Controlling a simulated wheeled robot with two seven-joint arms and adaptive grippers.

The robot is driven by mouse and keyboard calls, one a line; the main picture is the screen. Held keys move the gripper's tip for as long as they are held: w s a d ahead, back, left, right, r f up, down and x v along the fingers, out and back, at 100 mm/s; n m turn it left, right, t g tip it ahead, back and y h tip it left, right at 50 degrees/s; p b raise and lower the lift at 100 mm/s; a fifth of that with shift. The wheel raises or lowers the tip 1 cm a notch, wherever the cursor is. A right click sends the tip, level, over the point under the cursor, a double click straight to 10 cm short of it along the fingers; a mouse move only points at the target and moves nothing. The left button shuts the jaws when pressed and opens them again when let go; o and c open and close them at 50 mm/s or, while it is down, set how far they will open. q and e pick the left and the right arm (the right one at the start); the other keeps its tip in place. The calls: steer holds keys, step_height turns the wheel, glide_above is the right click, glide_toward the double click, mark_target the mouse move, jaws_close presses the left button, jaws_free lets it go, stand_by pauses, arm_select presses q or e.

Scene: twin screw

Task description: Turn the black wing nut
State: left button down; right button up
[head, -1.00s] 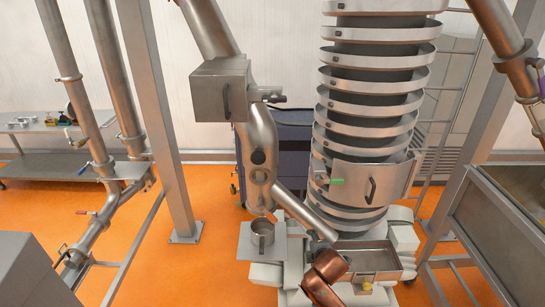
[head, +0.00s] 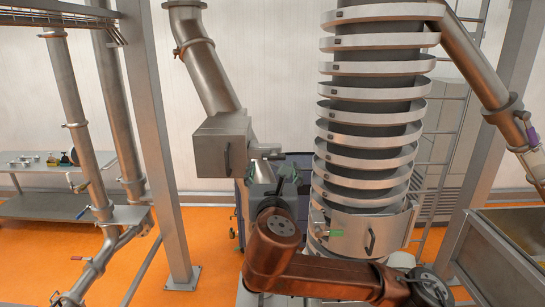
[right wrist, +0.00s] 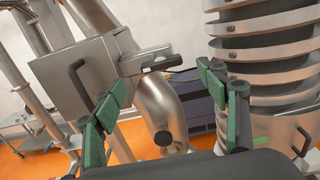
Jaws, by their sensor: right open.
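A dark, wing-shaped piece (right wrist: 162,63), which looks like the black wing nut, sits on the right side of a grey metal box (right wrist: 82,75) on the pipe. In the head view it shows small (head: 264,150) beside the box (head: 222,147). My right gripper (right wrist: 163,76) is open with green-padded fingers spread to either side of the piece in the right wrist view. In the head view the gripper (head: 274,183) is just below the piece, partly hidden by my wrist. Nothing is between the fingers that I can tell is touched. My left gripper is not in view.
A curved pipe (right wrist: 158,105) with a black round knob (right wrist: 163,138) runs down below the box. A spiral tower (head: 370,125) with a hatch handle (head: 370,243) stands close on the right. A steel post (head: 160,130) stands on the left.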

mark_target(274, 157)
steer(key=w+p, duration=0.2)
steer(key=w, duration=0.4)
steer(key=shift+w+p, duration=0.2)
steer(key=shift+p, duration=0.15)
steer(key=shift+w, duration=0.5)
steer(key=c, duration=1.2)
